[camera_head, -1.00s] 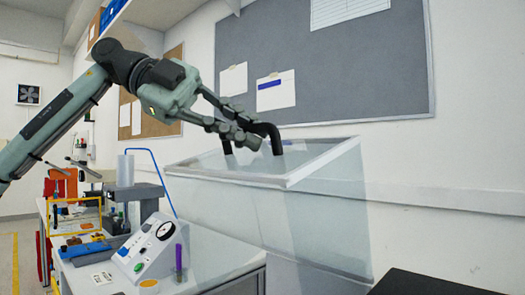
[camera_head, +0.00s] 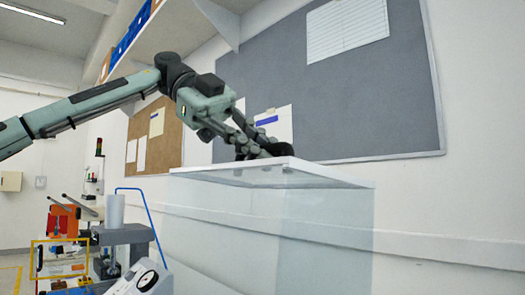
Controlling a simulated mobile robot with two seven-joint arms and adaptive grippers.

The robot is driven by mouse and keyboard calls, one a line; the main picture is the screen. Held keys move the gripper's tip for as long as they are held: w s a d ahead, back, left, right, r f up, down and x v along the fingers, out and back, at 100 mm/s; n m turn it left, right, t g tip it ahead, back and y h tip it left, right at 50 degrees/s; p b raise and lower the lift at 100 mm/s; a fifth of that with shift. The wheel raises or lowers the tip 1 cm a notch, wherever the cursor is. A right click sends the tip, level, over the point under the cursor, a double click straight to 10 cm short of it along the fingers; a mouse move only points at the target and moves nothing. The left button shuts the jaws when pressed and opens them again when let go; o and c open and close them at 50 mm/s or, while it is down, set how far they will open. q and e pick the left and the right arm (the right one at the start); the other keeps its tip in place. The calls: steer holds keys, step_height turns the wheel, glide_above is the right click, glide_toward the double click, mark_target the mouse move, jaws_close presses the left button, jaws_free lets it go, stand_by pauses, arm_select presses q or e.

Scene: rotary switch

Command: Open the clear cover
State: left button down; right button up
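The clear cover (camera_head: 225,225) is a tall transparent box with a white-edged top panel (camera_head: 315,172), at the centre right. Its black handle (camera_head: 278,149) stands on the top panel and is partly hidden behind my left gripper. My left gripper (camera_head: 258,150) comes in from the left with its fingers pointing down to the right at the handle. The fingers overlap the handle in the picture; I cannot tell whether they are closed around it. My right gripper is not in view.
A bench at the lower left holds a device with a dial gauge (camera_head: 147,280), a grey machine with a white cylinder (camera_head: 115,210) and a blue tube. A grey notice board (camera_head: 340,90) hangs on the wall behind. The space right of the cover is clear.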

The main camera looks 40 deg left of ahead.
arm_select(q)
steer(key=c, duration=1.6)
jaws_free()
steer(key=v, duration=1.2)
